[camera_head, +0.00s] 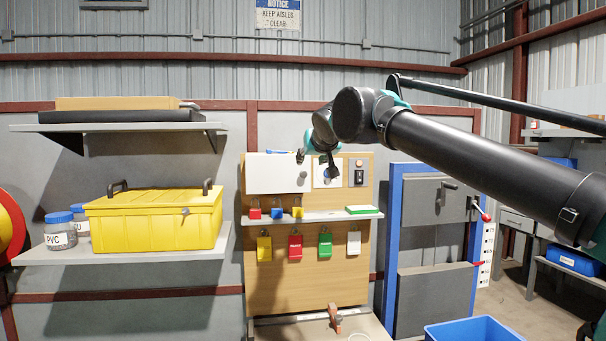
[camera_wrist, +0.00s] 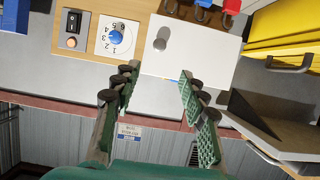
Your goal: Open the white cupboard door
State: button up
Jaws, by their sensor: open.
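The white cupboard door (camera_head: 272,173) is a flat white panel at the upper left of the wooden board, and it looks shut. Its small grey knob (camera_head: 303,175) is near its right edge. In the wrist view, which is upside down, the white door (camera_wrist: 205,50) shows with the knob (camera_wrist: 160,42) at its left. My gripper (camera_head: 318,160) is in front of the board near the door's right edge. In the wrist view my gripper (camera_wrist: 158,82) is open and empty, its green fingers spread below the knob in the picture. No contact with the knob is visible.
Beside the door are a dial (camera_wrist: 115,37) and a switch (camera_head: 358,173). A yellow box (camera_head: 150,222) stands on the left shelf. A blue-framed grey cabinet (camera_head: 432,215) is to the right.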

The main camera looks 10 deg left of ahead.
aim_at(304, 173)
jog(key=x, duration=1.3)
jog(key=shift+w+f, duration=0.25)
jog(key=shift+w, duration=0.1)
jog(key=shift+c, duration=0.4)
grip_shut()
